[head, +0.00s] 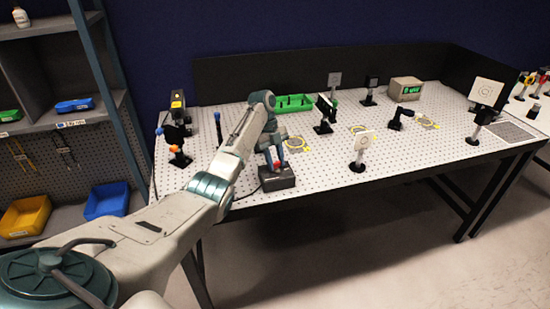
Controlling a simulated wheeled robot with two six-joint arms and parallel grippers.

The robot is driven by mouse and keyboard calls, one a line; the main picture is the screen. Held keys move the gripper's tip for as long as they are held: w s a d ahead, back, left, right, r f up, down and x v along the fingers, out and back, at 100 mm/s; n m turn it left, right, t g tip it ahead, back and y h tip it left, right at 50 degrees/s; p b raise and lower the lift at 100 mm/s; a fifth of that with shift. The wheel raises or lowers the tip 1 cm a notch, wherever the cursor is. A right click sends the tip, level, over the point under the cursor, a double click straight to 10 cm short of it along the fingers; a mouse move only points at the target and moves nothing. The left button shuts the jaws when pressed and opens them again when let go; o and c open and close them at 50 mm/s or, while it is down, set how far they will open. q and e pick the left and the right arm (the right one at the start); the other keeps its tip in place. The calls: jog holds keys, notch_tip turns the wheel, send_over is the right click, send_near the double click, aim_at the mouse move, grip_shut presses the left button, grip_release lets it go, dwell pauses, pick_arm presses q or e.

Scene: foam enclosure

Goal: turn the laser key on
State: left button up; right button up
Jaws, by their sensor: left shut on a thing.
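My left arm reaches in from the left over the optical table (350,190). My left gripper (274,160) points down at a dark box (278,181) near the table's front edge. The gripper is shut on a small red part (279,166) on top of the box, which looks like the laser key. The fingers partly hide the key, so its turn angle cannot be read. My right gripper is not in view.
Several black optic mounts stand on the table, with a white-plate mount (360,148) right of the box. A green tray (294,103) and a beige unit with a green display (405,88) are further back. A shelf with bins (25,216) stands left.

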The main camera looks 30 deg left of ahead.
pick_arm(q)
jog(key=shift+w+r+m+g+y+p, duration=0.1)
jog(key=shift+m+g+y+p, duration=0.2)
jog(key=shift+m, duration=0.6)
jog(key=shift+w+r+m+g+y+p, duration=0.15)
jog(key=shift+m+p, duration=0.25)
jog(key=shift+m, duration=0.5)
jog(key=shift+s+f, duration=0.1)
jog(key=shift+f, duration=0.05)
jog(key=o, duration=1)
jog(key=shift+p+v, duration=0.6)
jog(key=shift+v, duration=4.75)
jog(key=shift+f, duration=0.15)
